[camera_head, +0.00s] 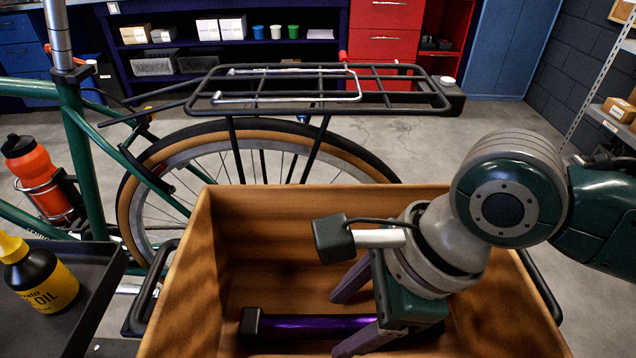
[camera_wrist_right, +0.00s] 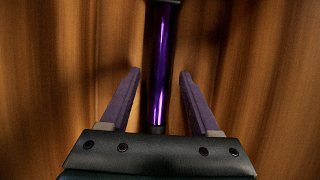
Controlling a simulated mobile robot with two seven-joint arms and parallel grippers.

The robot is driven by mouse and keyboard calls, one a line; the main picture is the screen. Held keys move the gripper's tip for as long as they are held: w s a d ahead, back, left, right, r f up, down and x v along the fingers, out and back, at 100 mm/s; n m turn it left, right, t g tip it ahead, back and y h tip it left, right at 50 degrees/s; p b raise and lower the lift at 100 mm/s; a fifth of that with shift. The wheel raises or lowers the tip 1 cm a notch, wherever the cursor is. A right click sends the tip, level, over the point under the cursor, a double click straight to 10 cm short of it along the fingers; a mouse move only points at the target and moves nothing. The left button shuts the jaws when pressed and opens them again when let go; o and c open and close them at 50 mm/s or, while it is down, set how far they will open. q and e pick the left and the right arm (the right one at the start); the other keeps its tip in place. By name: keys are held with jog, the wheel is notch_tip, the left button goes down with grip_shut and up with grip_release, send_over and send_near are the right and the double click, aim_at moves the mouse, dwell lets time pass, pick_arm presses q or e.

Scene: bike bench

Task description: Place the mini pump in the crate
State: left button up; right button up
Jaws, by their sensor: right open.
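The mini pump (camera_head: 312,327), a purple tube with black ends, lies in the wooden crate (camera_head: 205,260), near the crate's front. My right gripper (camera_head: 345,318) reaches down into the crate over the pump. In the right wrist view the pump (camera_wrist_right: 159,70) lies lengthwise between the two open fingers of my right gripper (camera_wrist_right: 158,85), with a gap on each side. Its near end is hidden behind the gripper's body. In the head view the gripper covers the pump's right part. My left gripper is out of view.
A bicycle with a black rear rack (camera_head: 320,90) stands behind the crate. A dark tray (camera_head: 90,270) at the left holds a yellow-capped oil bottle (camera_head: 40,280). An orange water bottle (camera_head: 40,178) sits on the bike frame. The rest of the crate floor in view looks empty.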

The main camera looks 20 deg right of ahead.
jog(key=p+v, duration=0.3)
jog(key=v, duration=0.8)
jog(key=shift+r, duration=0.25)
